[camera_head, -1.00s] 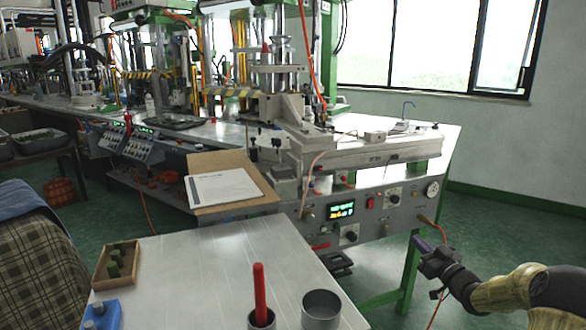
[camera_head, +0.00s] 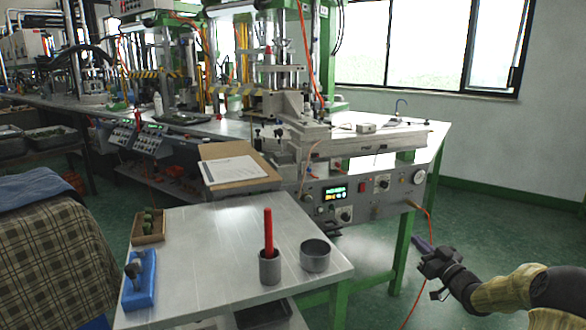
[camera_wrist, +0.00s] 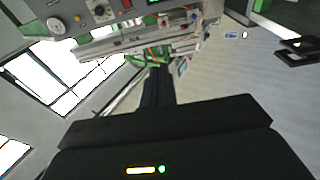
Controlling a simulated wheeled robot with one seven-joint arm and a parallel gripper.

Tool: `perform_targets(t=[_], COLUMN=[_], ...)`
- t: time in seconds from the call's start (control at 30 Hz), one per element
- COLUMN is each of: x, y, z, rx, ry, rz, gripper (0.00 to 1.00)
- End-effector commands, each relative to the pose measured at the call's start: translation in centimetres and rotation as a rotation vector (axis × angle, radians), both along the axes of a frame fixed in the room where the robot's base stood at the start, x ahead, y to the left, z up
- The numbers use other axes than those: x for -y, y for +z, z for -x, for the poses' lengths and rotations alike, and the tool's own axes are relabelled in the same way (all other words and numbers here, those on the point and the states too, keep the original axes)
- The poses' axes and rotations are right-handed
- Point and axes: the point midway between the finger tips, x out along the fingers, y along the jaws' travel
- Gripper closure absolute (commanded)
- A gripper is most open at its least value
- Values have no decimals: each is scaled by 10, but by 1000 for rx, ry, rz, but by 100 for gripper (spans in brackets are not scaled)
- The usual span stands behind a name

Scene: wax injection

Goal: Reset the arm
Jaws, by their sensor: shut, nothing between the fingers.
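My gripper (camera_head: 428,248) is at the right of the head view, at the end of my yellow-sleeved arm. It is shut and empty, with its fingers pointing up and left toward the machine. It hangs over the floor to the right of the small table, apart from everything. In the wrist view its dark fingers (camera_wrist: 158,88) show together in the middle, with the machine's front panel (camera_wrist: 95,15) beyond them at the top, seen upside down.
The injection machine's panel (camera_head: 362,190) stands behind my gripper, with an orange hose hanging from it. The small table (camera_head: 205,235) holds a metal cup (camera_head: 270,268) with a red stick (camera_head: 268,230), an empty metal pot (camera_head: 315,256), a blue block (camera_head: 140,285) and a wooden tray (camera_head: 148,240). Floor on the right is free.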

Motion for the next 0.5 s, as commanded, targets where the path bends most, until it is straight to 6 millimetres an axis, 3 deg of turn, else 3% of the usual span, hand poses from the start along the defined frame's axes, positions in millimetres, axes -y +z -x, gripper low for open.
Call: perform_targets(t=[0.13, 0.5], x=[0, -36], y=[0, -8], z=[0, -5], rx=[0, -154], ry=[0, -61], rz=[0, 58], gripper=[100, 100])
